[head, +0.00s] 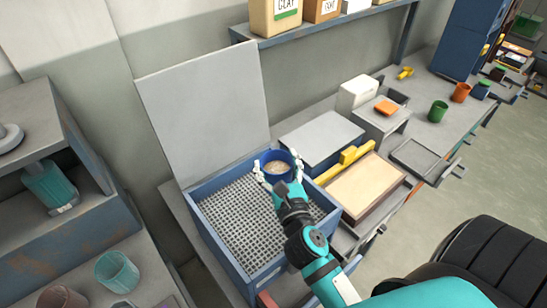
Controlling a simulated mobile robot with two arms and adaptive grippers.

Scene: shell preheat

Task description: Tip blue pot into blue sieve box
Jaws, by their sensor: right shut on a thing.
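The blue pot (281,177) is held over the far right part of the blue sieve box. Pale beige material shows inside it, and its mouth faces up towards me; I see no clear tilt. My right gripper (277,173) is shut on the pot, with its pale fingers around both sides. The blue sieve box (231,260) is open, with its grey lid (205,105) standing up at the back. A grey mesh (240,222) fills the box, and the part I see looks bare. My arm hides some of the mesh and the front right wall. My left gripper is out of view.
Right of the box are a grey-topped blue box (320,137), a yellow bar (345,164) and a tan board (362,188). Green (437,111) and orange (460,92) cups stand further along the bench. A shelf (330,28) with containers hangs above. Clear cups stand at left.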

